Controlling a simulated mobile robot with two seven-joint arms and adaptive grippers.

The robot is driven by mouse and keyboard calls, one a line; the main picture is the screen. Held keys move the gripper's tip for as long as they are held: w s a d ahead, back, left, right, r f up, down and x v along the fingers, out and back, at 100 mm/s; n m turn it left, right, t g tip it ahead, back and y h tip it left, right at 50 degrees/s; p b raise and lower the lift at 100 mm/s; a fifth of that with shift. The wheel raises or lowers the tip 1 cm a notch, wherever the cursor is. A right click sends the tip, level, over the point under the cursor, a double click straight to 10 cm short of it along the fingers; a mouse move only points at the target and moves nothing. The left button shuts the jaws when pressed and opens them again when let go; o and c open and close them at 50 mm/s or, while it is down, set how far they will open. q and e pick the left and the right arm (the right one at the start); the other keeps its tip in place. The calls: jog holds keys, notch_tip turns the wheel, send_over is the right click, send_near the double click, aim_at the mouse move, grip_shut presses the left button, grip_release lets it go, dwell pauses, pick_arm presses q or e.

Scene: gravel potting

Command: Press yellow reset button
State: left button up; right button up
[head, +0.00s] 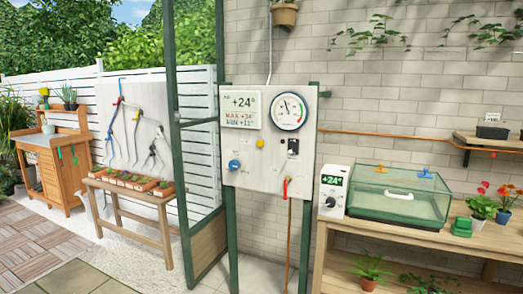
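A small round yellow button (260,143) sits near the middle of a pale panel (246,178), below the thermometer display (240,108) and the round dial gauge (289,111). A blue knob (234,165) is lower left of the button on the same panel. A black switch (293,147) is to its right, and a red lever (286,186) is lower right. Nothing covers the button. Neither of my grippers shows in the head view.
The panel stands on green posts (233,240) against a brick wall. At right, a wooden bench (420,240) holds a white controller (334,191), a glass-covered box (400,193) and potted flowers. At left, a narrow table (130,193) holds seedling trays. Paving lies in front.

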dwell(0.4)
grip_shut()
